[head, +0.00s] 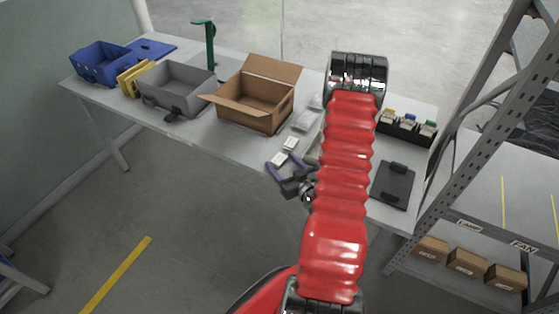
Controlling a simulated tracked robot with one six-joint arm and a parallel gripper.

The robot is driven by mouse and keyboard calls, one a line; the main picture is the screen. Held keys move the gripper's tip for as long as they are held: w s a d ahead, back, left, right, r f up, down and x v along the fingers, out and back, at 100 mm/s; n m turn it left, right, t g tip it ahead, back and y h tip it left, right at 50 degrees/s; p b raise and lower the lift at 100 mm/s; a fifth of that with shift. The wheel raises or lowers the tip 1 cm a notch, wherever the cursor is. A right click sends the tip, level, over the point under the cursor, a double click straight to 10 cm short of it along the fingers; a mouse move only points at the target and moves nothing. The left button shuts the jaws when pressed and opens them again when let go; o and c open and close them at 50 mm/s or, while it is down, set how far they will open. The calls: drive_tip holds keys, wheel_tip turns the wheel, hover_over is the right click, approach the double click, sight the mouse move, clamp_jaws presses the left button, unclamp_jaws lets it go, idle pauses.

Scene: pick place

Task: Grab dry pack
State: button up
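Two small white packs lie near the table's front edge, right of the cardboard box. One white pack (290,143) is farther back and the other white pack (280,158) is nearer. Either could be the dry pack; no label is readable. My gripper (284,161) is at the front edge, its dark purple fingers spread apart. The nearer pack shows between or just beyond the fingertips; I cannot tell whether they touch it. My red-sleeved arm hides part of the table to the right.
An open cardboard box (252,112) stands mid-table. Left of it are a grey bin (178,97), yellow items (134,78) and a blue crate (97,65). Clear packages (304,121) lie behind the packs. A dark device (393,186) and metal shelving (470,120) are at right.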

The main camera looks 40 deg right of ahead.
drive_tip(key=c, duration=0.8)
drive_tip(key=shift+o, duration=0.2)
drive_tip(key=shift+r, duration=0.1)
drive_tip(key=shift+c, duration=0.2)
wheel_tip(320, 180, up, 10)
idle(0.8)
